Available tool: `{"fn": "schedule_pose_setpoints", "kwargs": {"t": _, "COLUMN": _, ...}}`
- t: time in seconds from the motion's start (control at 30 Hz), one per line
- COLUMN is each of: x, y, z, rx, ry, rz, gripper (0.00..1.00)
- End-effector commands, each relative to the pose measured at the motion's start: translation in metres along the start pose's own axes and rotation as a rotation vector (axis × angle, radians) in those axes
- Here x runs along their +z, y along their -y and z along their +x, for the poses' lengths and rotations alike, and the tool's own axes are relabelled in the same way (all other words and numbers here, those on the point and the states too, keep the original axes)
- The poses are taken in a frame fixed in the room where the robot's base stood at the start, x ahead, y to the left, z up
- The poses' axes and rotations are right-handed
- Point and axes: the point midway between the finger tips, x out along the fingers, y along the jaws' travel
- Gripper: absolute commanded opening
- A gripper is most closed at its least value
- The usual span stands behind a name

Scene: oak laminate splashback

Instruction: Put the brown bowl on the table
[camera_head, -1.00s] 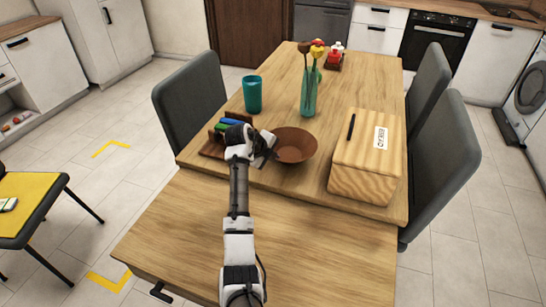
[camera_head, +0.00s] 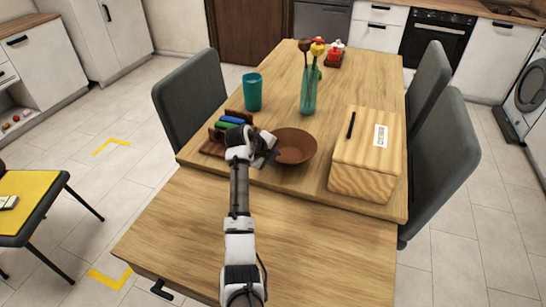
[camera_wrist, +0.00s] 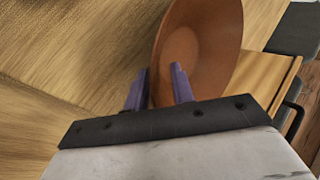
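The brown bowl (camera_head: 296,146) stands upright on the wooden table (camera_head: 240,205), near the middle of its raised far section. My gripper (camera_head: 267,150) is at the bowl's left side, low over the table. In the wrist view the bowl (camera_wrist: 200,50) fills the upper middle. The two purple fingers of my gripper (camera_wrist: 160,86) straddle its near rim, the right one over the inside and the left one outside. A gap shows between the fingers, with part of the bowl wall in it. In the head view my wrist partly hides the fingers.
A wooden bread box (camera_head: 365,165) stands right of the bowl. A teal cup (camera_head: 252,93), a glass vase with flowers (camera_head: 308,92) and a brown rack with coloured items (camera_head: 222,130) stand close by. The near table section is clear. Dark chairs (camera_head: 190,97) flank the table.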

Motion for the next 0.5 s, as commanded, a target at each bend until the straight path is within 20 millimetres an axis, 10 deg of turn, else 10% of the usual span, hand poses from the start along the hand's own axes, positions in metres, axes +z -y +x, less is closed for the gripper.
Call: {"fn": "schedule_pose_setpoints", "kwargs": {"t": 0.5, "x": 0.001, "y": 0.000, "z": -0.099, "rx": -0.003, "ry": 0.004, "rz": 0.000, "gripper": 0.24}}
